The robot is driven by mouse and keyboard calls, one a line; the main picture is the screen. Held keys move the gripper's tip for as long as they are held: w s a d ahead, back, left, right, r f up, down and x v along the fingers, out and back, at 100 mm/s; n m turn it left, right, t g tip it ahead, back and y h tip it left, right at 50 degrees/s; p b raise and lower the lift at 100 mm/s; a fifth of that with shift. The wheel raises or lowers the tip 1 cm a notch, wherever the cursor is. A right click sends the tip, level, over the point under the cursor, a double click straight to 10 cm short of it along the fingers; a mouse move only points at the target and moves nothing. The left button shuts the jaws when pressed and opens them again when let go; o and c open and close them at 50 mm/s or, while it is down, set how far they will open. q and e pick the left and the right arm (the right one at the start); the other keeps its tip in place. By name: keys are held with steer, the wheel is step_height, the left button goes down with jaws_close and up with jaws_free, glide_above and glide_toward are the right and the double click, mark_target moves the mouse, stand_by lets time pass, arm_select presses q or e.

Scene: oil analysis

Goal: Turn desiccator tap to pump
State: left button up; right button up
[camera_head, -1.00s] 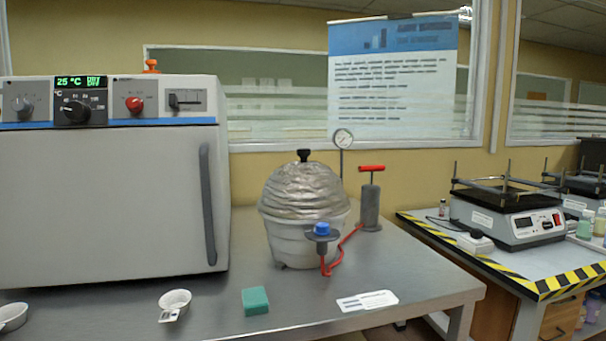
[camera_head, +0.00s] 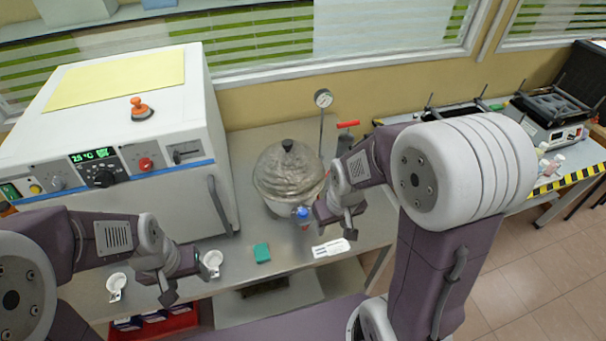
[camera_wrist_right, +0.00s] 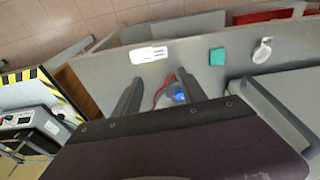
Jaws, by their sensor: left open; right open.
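The desiccator (camera_head: 285,172), a pale ribbed pot under a silvery wrapped dome with a black knob, stands on the steel bench. Its blue tap (camera_head: 302,212) is at the front right; in the right wrist view the tap (camera_wrist_right: 179,95) shows beside one finger, partly hidden. A red hose (camera_wrist_right: 164,90) leads off it. The pump's red handle (camera_head: 348,125) shows behind my right arm, which hides most of its body. My right gripper (camera_head: 338,220) is open just right of the tap; contact cannot be told. My left gripper (camera_head: 184,284) is open and empty at the bench front.
A white oven (camera_head: 150,165) stands left of the desiccator. A gauge (camera_head: 323,98) rises behind it. A green block (camera_head: 262,252), a white label card (camera_head: 331,247) and two white cups (camera_head: 212,260) lie along the front of the bench. A striped-edge table (camera_head: 565,182) stands at the right.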

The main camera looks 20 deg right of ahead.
steer(key=w+r+n+p, duration=0.2)
steer(key=w+r+p, duration=0.3)
steer(key=r+p, duration=0.15)
steer(key=n+g, duration=0.2)
steer(key=n, duration=0.2)
glide_toward(303, 211)
steer(key=shift+d+f, duration=0.1)
steer(key=shift+f, duration=0.1)
step_height(303, 211, down, 7)
steer(key=p, duration=0.3)
steer(key=shift+f, duration=0.6)
arm_select(q)
step_height(303, 211, up, 13)
steer(key=shift+f, duration=0.1)
arm_select(e)
jaws_close()
